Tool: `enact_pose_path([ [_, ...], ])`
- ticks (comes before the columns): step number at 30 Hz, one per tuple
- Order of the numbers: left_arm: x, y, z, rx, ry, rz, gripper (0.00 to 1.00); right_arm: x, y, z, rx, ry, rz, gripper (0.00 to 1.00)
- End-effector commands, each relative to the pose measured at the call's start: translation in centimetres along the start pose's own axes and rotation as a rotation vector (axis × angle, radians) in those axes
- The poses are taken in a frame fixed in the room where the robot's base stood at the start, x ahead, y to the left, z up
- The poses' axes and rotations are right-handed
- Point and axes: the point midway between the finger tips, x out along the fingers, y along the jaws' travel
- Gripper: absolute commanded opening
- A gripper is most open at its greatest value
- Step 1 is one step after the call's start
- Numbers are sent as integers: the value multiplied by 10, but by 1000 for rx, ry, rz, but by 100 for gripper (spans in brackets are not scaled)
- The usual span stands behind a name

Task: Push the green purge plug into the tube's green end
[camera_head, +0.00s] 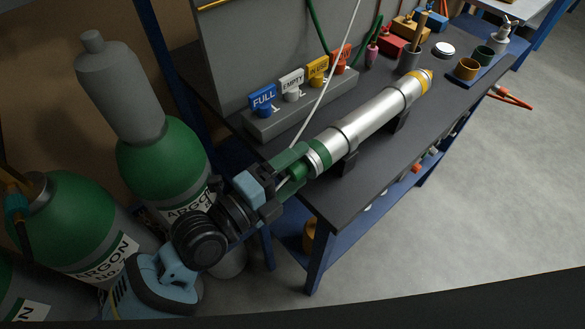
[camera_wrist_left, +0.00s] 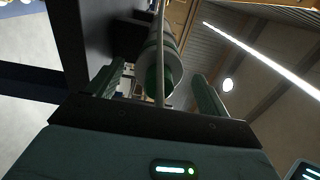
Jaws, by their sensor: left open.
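The silver tube (camera_head: 368,118) lies in dark cradles on the bench, its green-banded end (camera_head: 319,154) at the near left and its yellow-banded end at the far right. The green purge plug (camera_head: 298,171) appears at the green end, in line with the tube; how deep it sits I cannot tell. My left gripper (camera_head: 291,172) is at this end, its green fingers on either side of the plug. In the left wrist view the fingers (camera_wrist_left: 160,88) stand wide apart, with the green end (camera_wrist_left: 155,78) between and beyond them, apparently untouched. My right gripper is out of view.
A grey block (camera_head: 300,118) with coloured tags stands behind the tube on the dark bench (camera_head: 375,185). A thin pale line (camera_head: 328,75) runs down toward the gripper. Green argon cylinders (camera_head: 165,150) stand at left. Cups (camera_head: 467,68) sit at the far right.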

Motion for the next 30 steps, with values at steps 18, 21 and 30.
enact_pose_path([
  [18, -52, 2, 0, 2, 1, 4, 79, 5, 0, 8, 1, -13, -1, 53],
  [21, -64, 2, 0, 0, 0, 4, 79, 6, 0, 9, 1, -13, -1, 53],
  [30, -78, 0, 0, -1, 0, 0, 79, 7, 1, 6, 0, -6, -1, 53],
])
